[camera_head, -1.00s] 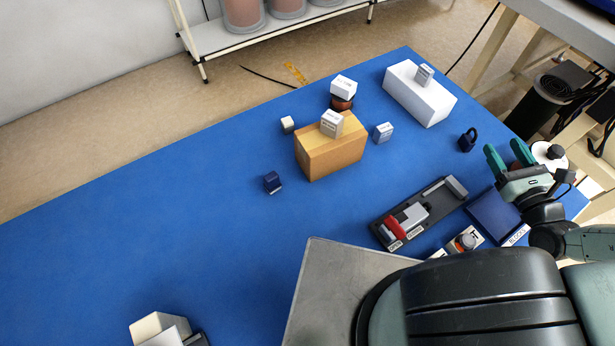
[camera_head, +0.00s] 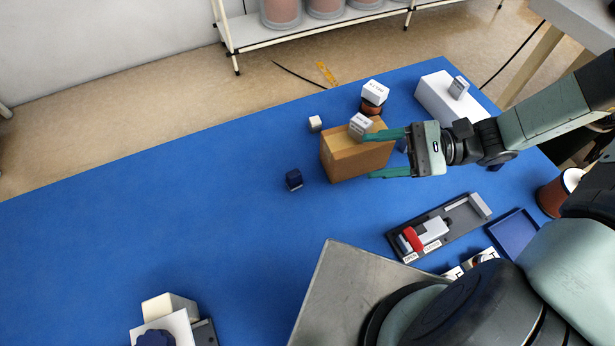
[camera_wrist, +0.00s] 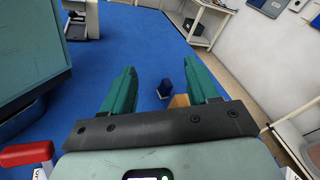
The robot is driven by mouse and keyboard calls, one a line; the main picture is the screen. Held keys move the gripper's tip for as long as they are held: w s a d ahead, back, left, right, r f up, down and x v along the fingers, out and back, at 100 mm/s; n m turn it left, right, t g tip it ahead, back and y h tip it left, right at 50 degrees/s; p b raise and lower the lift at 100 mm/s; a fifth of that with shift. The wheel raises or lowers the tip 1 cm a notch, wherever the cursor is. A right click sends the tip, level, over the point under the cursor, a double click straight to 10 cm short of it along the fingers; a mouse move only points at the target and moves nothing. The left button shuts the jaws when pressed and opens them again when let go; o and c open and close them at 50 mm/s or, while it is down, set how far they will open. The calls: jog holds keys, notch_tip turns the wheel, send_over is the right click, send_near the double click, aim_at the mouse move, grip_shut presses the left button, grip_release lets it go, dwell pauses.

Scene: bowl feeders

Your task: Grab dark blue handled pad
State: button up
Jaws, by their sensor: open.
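A small dark blue block-like piece (camera_head: 293,180), which may be the handled pad, sits on the blue table left of the cardboard box; its handle is too small to make out. In the wrist view a dark blue piece (camera_wrist: 165,89) shows beyond and between the fingers. My gripper (camera_head: 368,156) is open and empty, with its green fingers pointing left at the right side of the cardboard box, apart from the dark blue piece. Another dark blue lobed part (camera_head: 155,339) is cut off at the bottom edge, in front of a white block.
The cardboard box (camera_head: 349,163) with a small labelled block on it stands between my gripper and the dark blue piece. A white box (camera_head: 440,100) is behind, a latch fixture (camera_head: 424,238) and blue tray (camera_head: 513,232) nearer. The table's left is clear.

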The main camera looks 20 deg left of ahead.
jog(key=s+f+n+g+h, duration=0.3)
jog(key=s+n+g+h, duration=0.3)
jog(key=s+n+h, duration=1)
jog(key=w+a+r+n+t+h, duration=0.2)
jog(key=w+a+n+t, duration=0.1)
jog(key=a+n+t, duration=0.85)
jog(key=w+a+r+n+t+h, duration=0.1)
jog(key=w+a+n+t+h, duration=0.15)
jog(key=a+n+t, duration=0.85)
jog(key=t, duration=0.2)
send_near(292, 175)
jog(key=shift+w+d+f+n+y, duration=0.3)
jog(key=shift+w+f+n+y, duration=0.05)
jog(key=shift+w+f+n, duration=0.1)
jog(key=x, duration=0.5)
jog(key=shift+f, duration=0.25)
jog(key=shift+w+r+x, duration=0.1)
jog(key=shift+r+x, duration=0.05)
jog(key=shift+x, duration=0.8)
jog(key=shift+w+r+x, duration=0.1)
jog(key=shift+r+x, duration=0.1)
jog(key=shift+x, duration=0.8)
jog(key=shift+r+x, duration=0.15)
jog(key=shift+x, duration=0.8)
jog(key=shift+d, duration=0.2)
grip_shut()
